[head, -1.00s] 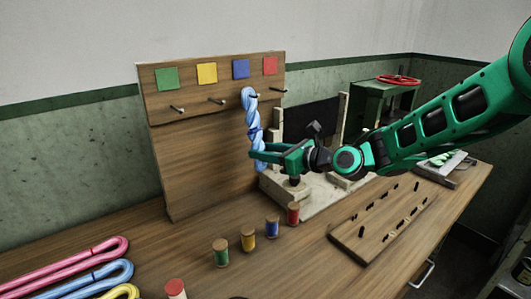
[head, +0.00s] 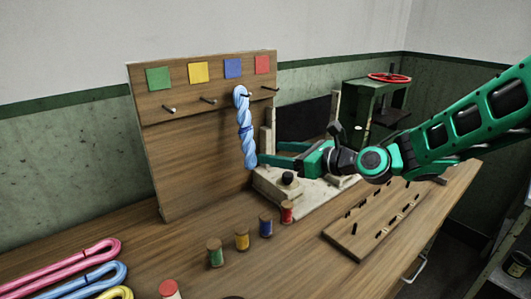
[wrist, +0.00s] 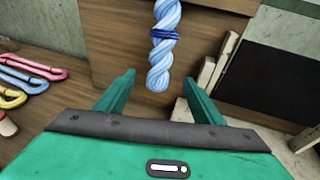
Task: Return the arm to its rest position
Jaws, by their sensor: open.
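My gripper (head: 270,153) is open and empty, just right of and below a twisted light-blue skein (head: 246,130). The skein hangs from the peg under the blue square (head: 233,68) on the upright wooden board (head: 200,150), with a dark blue tie around it. In the wrist view the skein (wrist: 161,40) hangs ahead, between the spread fingers (wrist: 159,82) as seen from there; they look clear of it. My green arm reaches in from the right edge of the head view.
Several thread spools, including a green one (head: 215,253), stand on the bench in front. Pink, blue and yellow skeins (head: 70,265) lie at front left. A pegged wooden plate (head: 375,225) lies at right. A green stand with a red wheel (head: 389,78) is behind.

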